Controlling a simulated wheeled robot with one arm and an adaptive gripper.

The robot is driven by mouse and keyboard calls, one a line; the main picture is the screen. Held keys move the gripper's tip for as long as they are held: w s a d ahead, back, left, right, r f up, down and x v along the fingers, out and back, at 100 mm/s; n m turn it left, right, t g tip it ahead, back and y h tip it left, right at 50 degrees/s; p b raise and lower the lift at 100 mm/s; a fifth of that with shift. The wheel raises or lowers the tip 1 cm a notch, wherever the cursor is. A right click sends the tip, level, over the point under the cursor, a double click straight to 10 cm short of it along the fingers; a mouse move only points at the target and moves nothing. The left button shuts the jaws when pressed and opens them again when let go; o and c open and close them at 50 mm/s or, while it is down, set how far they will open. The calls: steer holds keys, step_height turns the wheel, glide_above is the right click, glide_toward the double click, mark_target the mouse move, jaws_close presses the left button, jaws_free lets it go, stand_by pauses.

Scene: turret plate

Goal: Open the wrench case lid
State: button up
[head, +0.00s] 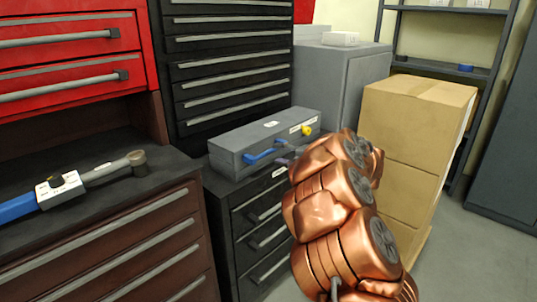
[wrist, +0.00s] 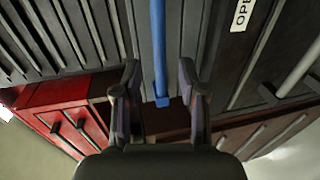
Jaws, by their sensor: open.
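The wrench case (head: 240,140) is a long grey box on a low black drawer cabinet, and its lid looks shut. A blue handle (head: 262,156) is on its front, with a yellow knob (head: 306,130) and small labels to the right. In the wrist view, the blue handle (wrist: 159,45) runs between the two fingers of my gripper (wrist: 160,78). The fingers stand apart on both sides of it; I cannot tell whether either touches. In the head view, my copper arm mostly hides the gripper, which is at the case's front right.
A tall black drawer cabinet (head: 225,62) stands behind the case. A torque-wrench-like tool (head: 62,190) lies on the bench at left, beneath a red drawer chest (head: 70,60). Stacked cardboard boxes (head: 408,140) are right of my arm. Open floor (head: 462,255) shows at the right.

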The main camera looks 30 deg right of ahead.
mark_target(271, 152)
steer(key=shift+x, duration=2.75)
jaws_close()
